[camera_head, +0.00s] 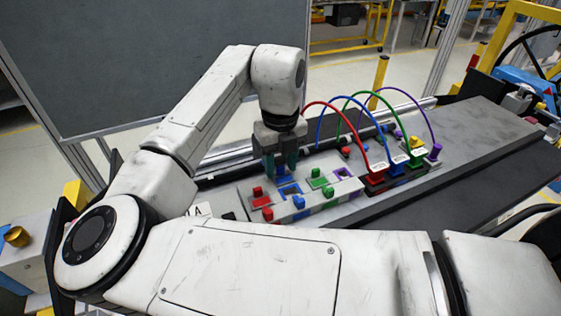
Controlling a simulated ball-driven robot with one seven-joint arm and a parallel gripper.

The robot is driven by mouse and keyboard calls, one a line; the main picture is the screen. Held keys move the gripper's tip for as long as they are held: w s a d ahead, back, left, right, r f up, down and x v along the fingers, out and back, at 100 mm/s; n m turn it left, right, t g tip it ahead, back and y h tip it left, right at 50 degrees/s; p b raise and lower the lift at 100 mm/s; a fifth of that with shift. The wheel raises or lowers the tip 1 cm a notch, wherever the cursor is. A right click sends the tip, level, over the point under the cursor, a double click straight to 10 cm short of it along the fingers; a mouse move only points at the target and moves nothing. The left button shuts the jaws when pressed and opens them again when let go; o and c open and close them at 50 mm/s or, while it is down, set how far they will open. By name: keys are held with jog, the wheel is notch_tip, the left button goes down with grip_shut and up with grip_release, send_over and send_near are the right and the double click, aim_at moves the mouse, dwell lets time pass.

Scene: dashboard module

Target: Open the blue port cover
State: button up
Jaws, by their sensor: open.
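The blue port cover (289,189) shows as a small blue square piece on the light grey panel of the dashboard module. A small blue knob (299,202) stands just in front of it. Whether the cover is raised or flat is too small to tell. My gripper (280,173) points down just behind and above the blue port cover. Its two dark fingers are apart and nothing shows between them. The fingers partly hide the panel behind them, and I cannot tell whether they touch anything.
Red (258,192), green (315,173) and purple (341,173) pieces sit nearby on the panel. To the right, a red plug (376,177) and others carry cables arching over the module. The dark grey surface (455,133) further right is mostly clear. My arm covers the foreground.

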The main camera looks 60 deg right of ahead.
aim_at(281, 167)
notch_tip(281, 167, up, 11)
jog(key=b, duration=0.1)
dwell(0.6)
jog(key=shift+f, duration=0.2)
dwell(0.4)
